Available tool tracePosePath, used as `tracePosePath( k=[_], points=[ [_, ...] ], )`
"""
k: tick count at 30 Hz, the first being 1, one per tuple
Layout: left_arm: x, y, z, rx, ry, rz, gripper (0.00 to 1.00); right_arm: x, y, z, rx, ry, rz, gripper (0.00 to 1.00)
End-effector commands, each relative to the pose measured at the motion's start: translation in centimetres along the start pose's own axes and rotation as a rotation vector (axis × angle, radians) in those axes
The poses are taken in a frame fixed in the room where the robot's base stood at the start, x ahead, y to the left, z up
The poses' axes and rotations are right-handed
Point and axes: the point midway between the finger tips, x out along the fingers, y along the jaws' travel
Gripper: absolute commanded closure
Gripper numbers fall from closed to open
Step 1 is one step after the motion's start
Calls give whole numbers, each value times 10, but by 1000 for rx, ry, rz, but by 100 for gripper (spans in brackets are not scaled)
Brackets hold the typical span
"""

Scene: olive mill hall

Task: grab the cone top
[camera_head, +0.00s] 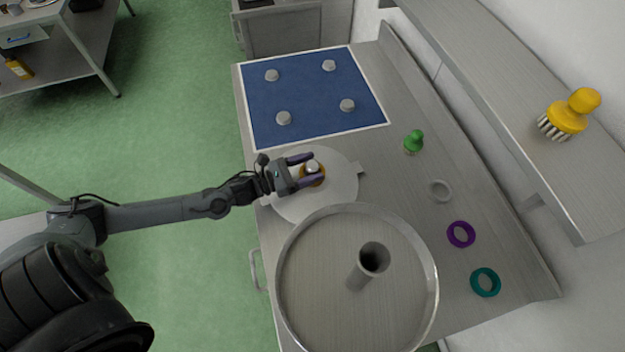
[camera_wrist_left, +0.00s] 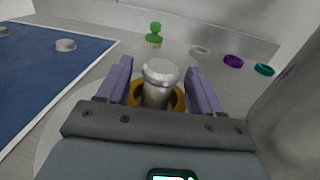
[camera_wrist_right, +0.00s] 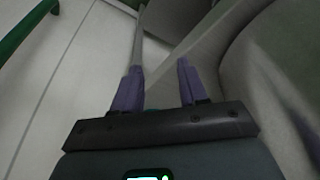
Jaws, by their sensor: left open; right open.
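The likely cone top is a silver metal knob (camera_head: 312,165) standing upright within an orange-yellow ring (camera_head: 317,183) on a pale round disc (camera_head: 343,188). It also shows in the left wrist view as a silver post with a rounded cap (camera_wrist_left: 160,72), with the ring around its lower part. My left gripper (camera_head: 315,170) is open, with one purple finger on each side of the knob. The left wrist view shows gaps between the fingers and the knob. My right gripper (camera_wrist_right: 159,67) is open and empty in its wrist view, away from the knob.
A large round metal tray with a raised tube (camera_head: 372,260) stands in front of the disc. A blue mat (camera_head: 310,95) with several grey pucks lies behind. A green-handled brush (camera_head: 413,142) and grey, purple (camera_head: 461,224) and teal rings lie right. A yellow brush sits on the shelf.

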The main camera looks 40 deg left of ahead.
Motion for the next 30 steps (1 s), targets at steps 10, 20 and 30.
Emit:
tracePosePath(
  k=[10, 20, 30],
  points=[
    [12, 0, -1, -1, 1, -1, 35, 0, 1, 0, -6, -1, 5, 57],
    [12, 0, -1, -1, 1, -1, 76, 0, 3, 1, -11, -2, 8, 57],
    [12, 0, 0, 0, 1, -1, 100, 0, 2, 1, -7, -2, 5, 57]
  ],
)
